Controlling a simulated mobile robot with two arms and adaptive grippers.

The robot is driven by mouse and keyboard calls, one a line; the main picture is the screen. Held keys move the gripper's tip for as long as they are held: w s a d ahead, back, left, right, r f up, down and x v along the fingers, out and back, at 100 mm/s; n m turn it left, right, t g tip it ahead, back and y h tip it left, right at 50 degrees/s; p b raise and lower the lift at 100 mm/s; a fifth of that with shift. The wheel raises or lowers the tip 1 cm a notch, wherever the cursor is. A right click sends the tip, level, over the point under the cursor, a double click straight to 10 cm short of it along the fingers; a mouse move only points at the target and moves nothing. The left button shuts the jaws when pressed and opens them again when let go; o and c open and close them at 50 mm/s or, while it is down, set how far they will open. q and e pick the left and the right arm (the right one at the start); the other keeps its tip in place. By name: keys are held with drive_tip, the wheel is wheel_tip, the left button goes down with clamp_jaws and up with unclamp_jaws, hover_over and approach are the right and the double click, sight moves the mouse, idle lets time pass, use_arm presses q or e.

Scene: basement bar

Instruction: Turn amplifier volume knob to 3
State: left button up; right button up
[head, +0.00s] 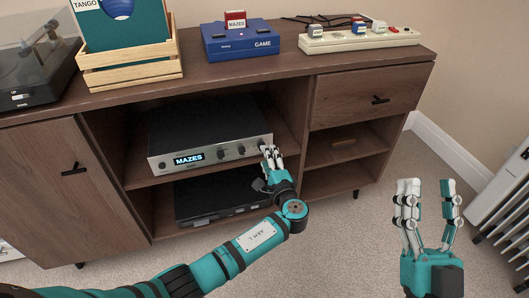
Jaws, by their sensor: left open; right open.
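The amplifier (212,131) is a dark box with a silver front on the upper open shelf of the brown cabinet. Its lit display (189,158) reads "MAZES". Several small knobs (241,149) sit on the right part of its front. My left gripper (270,153) is open at the right end of that front, by the rightmost knob. Its fingers partly cover that area, so I cannot tell whether they touch a knob. The knob markings are too small to read. My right gripper (425,192) is open and empty, above the carpet to the right, away from the cabinet.
A black device (216,194) sits on the shelf below. A white radiator (505,200) stands at right. Carpet is clear in front.

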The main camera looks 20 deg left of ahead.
use_arm(q)
drive_tip(key=v, duration=0.8)
